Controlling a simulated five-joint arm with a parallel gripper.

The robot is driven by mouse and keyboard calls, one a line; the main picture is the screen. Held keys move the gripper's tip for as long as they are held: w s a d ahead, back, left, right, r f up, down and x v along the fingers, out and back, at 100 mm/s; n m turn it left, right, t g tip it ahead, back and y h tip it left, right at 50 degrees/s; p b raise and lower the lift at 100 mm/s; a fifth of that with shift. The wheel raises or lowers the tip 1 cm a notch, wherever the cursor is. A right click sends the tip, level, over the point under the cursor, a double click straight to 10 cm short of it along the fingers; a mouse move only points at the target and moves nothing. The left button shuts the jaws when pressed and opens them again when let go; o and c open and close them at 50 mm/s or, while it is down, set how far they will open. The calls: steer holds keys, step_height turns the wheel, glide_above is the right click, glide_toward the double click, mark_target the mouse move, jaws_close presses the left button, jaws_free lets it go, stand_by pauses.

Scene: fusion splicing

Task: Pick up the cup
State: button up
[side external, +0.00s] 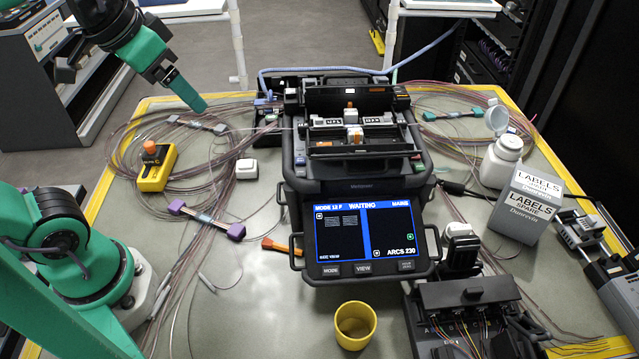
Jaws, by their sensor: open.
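A yellow cup (355,326) stands upright at the front of the table, just below the splicer's screen. Its mouth faces up and the inside that shows looks empty. My gripper (190,98) is open and empty, high at the upper left. It is far from the cup, above the coiled fibres at the table's back left. The gap between its fingers is hard to make out from this side.
The black fusion splicer (365,185) with a lit screen fills the table's middle. A yellow tool (153,170), a small white box (246,169) and loose fibres lie left. A white bottle (502,160), a labels box (526,206) and a black fibre tray (468,300) stand right. Bare table lies left of the cup.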

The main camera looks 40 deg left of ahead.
steer(key=w+d+r+m+g, duration=0.1)
steer(key=w+d+r+m, duration=0.15)
steer(key=d, duration=0.45)
steer(key=m+g, duration=0.4)
steer(key=m, duration=0.4)
glide_above(353, 333)
step_height(353, 333, down, 22)
steer(key=f, duration=0.1)
steer(key=shift+f, duration=4.05)
steer(key=c, duration=1.1)
steer(key=shift+r, duration=0.1)
steer(key=shift+c, duration=0.2)
